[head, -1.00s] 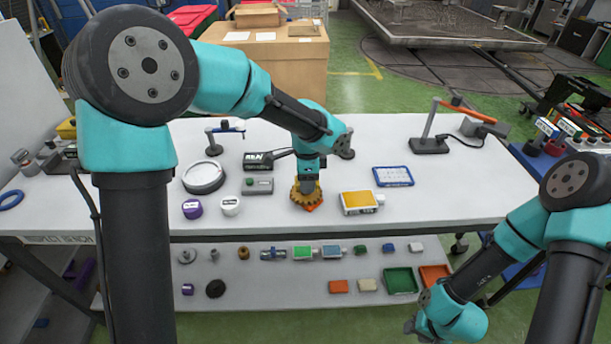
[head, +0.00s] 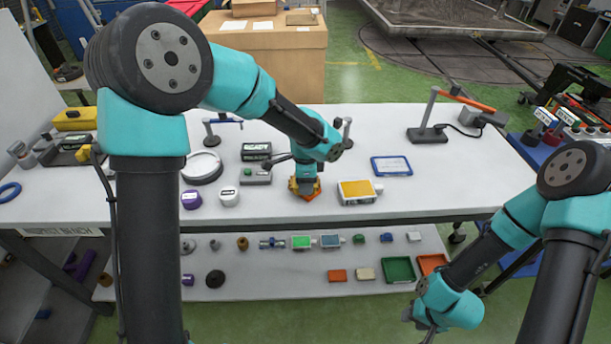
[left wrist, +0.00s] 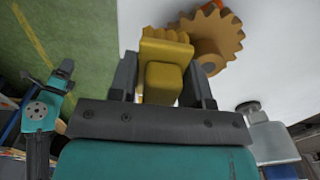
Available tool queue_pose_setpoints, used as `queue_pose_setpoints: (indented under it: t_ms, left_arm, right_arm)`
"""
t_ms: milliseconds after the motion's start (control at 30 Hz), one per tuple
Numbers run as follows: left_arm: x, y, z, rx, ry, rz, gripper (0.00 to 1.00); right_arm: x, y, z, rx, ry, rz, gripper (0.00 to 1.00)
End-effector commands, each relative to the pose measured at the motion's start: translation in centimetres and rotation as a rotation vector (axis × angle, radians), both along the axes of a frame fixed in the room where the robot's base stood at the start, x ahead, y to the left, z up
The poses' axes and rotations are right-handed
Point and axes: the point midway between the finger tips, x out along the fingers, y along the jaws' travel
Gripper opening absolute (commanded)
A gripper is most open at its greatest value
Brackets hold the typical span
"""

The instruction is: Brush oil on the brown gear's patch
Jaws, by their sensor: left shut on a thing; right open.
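The brown gear (head: 295,188) lies on the white table near its front edge. In the left wrist view it (left wrist: 222,35) shows its toothed rim and a round hub. An orange-red patch (left wrist: 233,8) shows at its far edge. My left gripper (left wrist: 163,85) is shut on a yellow block-like thing (left wrist: 163,85) with a ridged far end, close beside the gear. I cannot tell whether this is the brush. In the head view my left gripper (head: 305,183) is over the gear and hides part of it. My right gripper (head: 418,328) hangs low at the right, open, its fingers barely visible.
A box with a yellow-orange top (head: 357,190) stands just right of the gear. Purple (head: 191,199) and white (head: 228,196) pots, a grey device (head: 257,177) and a round dish (head: 202,168) stand left. A blue-framed tray (head: 391,166) is behind right. The table's right front is clear.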

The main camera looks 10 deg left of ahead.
Motion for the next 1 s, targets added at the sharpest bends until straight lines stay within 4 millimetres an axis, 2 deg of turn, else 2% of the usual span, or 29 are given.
queue_pose_setpoints:
  t_ms: [233, 1000]
  left_arm:
    - [-0.05, -0.01, -0.99, -0.001, 0.002, 0.001, 0.25]
    - [-0.04, -0.01, -1.17, 0.000, 0.001, 0.000, 0.25]
  right_arm:
    - [0.00, 0.00, 0.00, 0.000, 0.000, 0.000, 0.43]
    - [0.00, 0.00, 0.00, 0.000, 0.000, 0.000, 0.43]
